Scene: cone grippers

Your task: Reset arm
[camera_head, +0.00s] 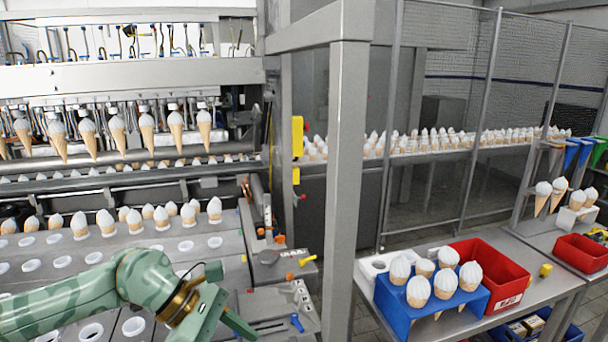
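My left arm, green with a camouflage pattern, comes in from the left over the perforated conveyor plates (215,265). Its gripper (225,322) is near the bottom edge, just right of the plates. One green finger points down and to the right; the rest of the gripper is cut off or hidden, so I cannot tell whether it is open or shut. No cone shows in its visible part. My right arm and gripper are not in view.
Several ice cream cones (146,132) hang above the conveyor. A grey post (347,200) stands right of my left gripper. On a table at right are a blue cone holder (395,305) with several cones and a red bin (505,270).

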